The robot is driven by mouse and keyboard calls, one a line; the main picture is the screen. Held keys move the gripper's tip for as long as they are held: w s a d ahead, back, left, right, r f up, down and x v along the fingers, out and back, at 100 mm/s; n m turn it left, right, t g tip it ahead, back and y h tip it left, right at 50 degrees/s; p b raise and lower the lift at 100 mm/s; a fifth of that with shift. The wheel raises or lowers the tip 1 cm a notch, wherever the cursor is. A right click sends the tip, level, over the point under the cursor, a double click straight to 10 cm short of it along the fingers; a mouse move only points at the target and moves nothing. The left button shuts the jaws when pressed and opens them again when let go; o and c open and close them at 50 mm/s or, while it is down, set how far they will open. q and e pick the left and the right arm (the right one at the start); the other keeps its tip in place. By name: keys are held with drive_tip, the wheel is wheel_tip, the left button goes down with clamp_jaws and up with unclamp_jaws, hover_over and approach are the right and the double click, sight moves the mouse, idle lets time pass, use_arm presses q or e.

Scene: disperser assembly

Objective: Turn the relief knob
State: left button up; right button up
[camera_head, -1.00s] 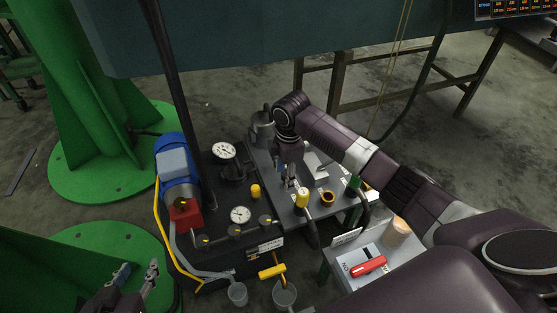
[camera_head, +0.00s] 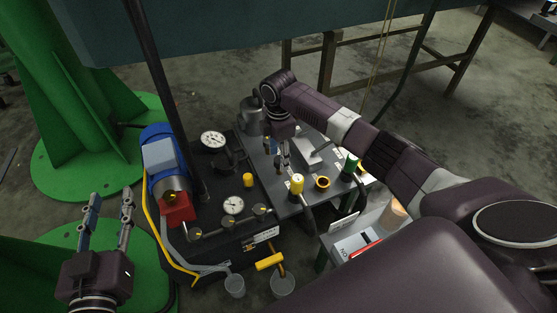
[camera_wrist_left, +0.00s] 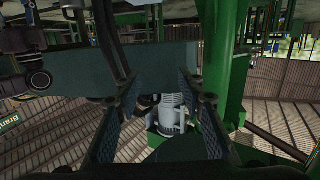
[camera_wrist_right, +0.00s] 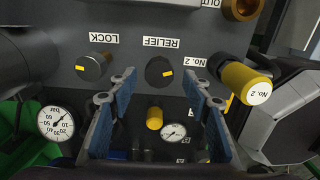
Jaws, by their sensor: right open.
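The relief knob (camera_wrist_right: 160,72) is a dark round knob with a yellow mark, under the upside-down RELIEF label (camera_wrist_right: 161,43) in the right wrist view. My right gripper (camera_wrist_right: 160,88) is open. Its two blue-padded fingers stand apart on either side of the knob's line in that view, with nothing held. I cannot tell how far the tips are from the knob. In the head view my right gripper (camera_head: 283,150) points down over the dark panel and hides the knob. My left gripper (camera_head: 109,200) is open and empty at the lower left; its spread fingers also show in the left wrist view (camera_wrist_left: 160,88).
The grey LOCK knob (camera_wrist_right: 94,66) and the yellow No.2 handle (camera_wrist_right: 245,82) flank the relief knob. Gauges (camera_head: 213,140), a blue motor (camera_head: 158,150) and a yellow T-handle (camera_head: 270,262) crowd the unit. Green stands (camera_head: 75,110) rise at left.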

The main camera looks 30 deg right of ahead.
drive_tip(key=shift+f, duration=0.7)
use_arm(q)
drive_tip(key=r, duration=0.1)
drive_tip(key=r+t, duration=0.1)
drive_tip(key=r, duration=0.1)
drive_tip(key=shift+w+d+t, duration=0.2)
drive_tip(key=shift+d+t, duration=0.05)
drive_tip(key=shift+t, duration=0.05)
use_arm(e)
drive_tip(key=shift+c, duration=0.3)
drive_tip(key=c, duration=1.1)
use_arm(q)
drive_tip(key=shift+f, duration=0.15)
